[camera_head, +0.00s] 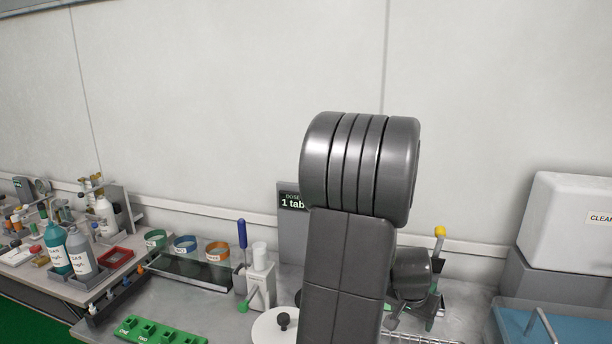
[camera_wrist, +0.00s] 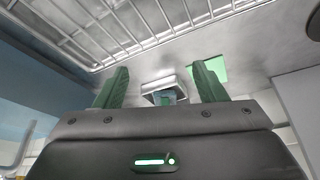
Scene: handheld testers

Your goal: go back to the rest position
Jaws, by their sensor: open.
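My gripper (camera_wrist: 161,70) shows in the wrist view with its two green fingers spread apart. No object is held between them. A small pale-rimmed item with a blue part (camera_wrist: 165,94) appears in the gap, beyond the fingers, and a bright green patch (camera_wrist: 207,70) lies just right of it on the grey surface. In the head view my grey arm stands upright in the middle and hides part of the bench. The gripper is mostly hidden there behind the arm.
A wire rack (camera_wrist: 130,25) crosses the top of the wrist view. The wall above is bare.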

